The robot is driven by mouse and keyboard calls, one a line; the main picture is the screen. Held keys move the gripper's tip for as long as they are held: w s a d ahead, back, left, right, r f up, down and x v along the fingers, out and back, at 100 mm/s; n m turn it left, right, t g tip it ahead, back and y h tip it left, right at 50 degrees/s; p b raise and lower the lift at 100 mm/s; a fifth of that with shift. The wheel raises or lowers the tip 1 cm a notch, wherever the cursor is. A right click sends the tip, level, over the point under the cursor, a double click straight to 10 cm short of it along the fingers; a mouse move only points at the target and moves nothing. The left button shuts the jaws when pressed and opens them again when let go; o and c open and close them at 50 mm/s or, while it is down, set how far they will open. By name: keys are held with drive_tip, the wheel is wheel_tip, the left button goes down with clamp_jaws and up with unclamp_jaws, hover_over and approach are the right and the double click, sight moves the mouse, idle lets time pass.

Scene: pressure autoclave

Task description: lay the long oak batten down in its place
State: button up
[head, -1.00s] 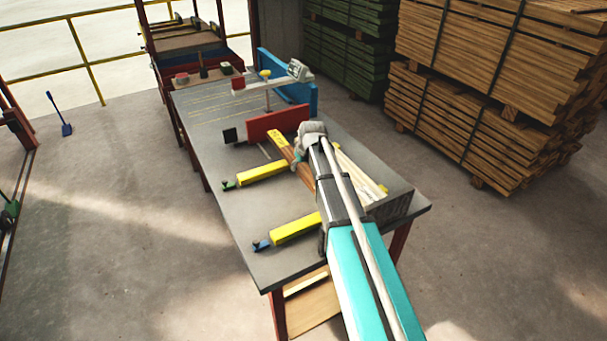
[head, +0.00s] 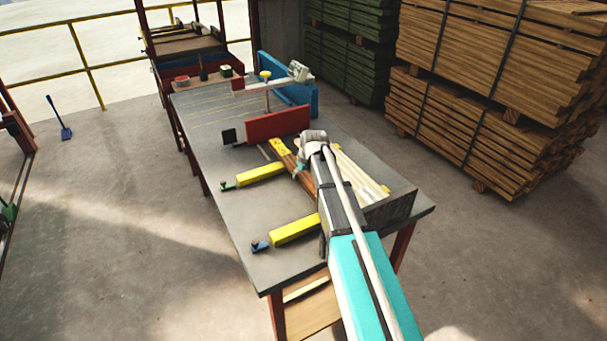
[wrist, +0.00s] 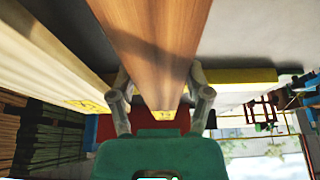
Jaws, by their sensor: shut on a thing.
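The oak batten (wrist: 155,45) is a long brown piece with a yellow marked end. It fills the upper middle of the wrist view. My gripper (wrist: 160,100) is shut on it, one finger at each side. In the head view the batten (head: 290,161) lies lengthwise over the bench, its yellow end toward the red board (head: 277,124). My arm hides its near part. Two yellow bars (head: 261,175) (head: 296,229) with green and blue ends stand at its left. I cannot tell whether the batten touches what is under it.
Pale battens (head: 352,173) lie close at its right on the grey bench (head: 240,215). A dark upright plate (head: 392,211) stands at the near right. A blue board (head: 301,98) and a white device (head: 298,71) are at the back. The bench's left part is mostly clear.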

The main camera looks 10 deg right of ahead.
drive_tip(key=shift+f+b, duration=0.35)
drive_tip(key=shift+f, duration=0.05)
drive_tip(key=o, duration=1.3)
drive_tip(key=shift+o, duration=0.2)
drive_tip(key=shift+r, duration=0.15)
drive_tip(key=shift+r+p, duration=0.6)
drive_tip(key=shift+p, duration=0.15)
drive_tip(key=p+v, duration=1)
drive_tip(key=v, duration=0.1)
drive_tip(key=shift+s+r+p, duration=0.2)
drive_tip(key=shift+s+p, duration=0.05)
drive_tip(key=shift+p, duration=0.1)
drive_tip(key=shift+d, duration=0.1)
drive_tip(key=s+m+g, duration=0.1)
drive_tip(key=s, duration=0.7)
drive_tip(key=s+f+m+g+h, duration=0.1)
drive_tip(key=s, duration=0.7)
drive_tip(key=s+a+m+g, duration=0.1)
drive_tip(key=s+g, duration=0.1)
drive_tip(key=s, duration=0.7)
drive_tip(key=shift+f+m, duration=0.2)
drive_tip(key=shift+m, duration=0.1)
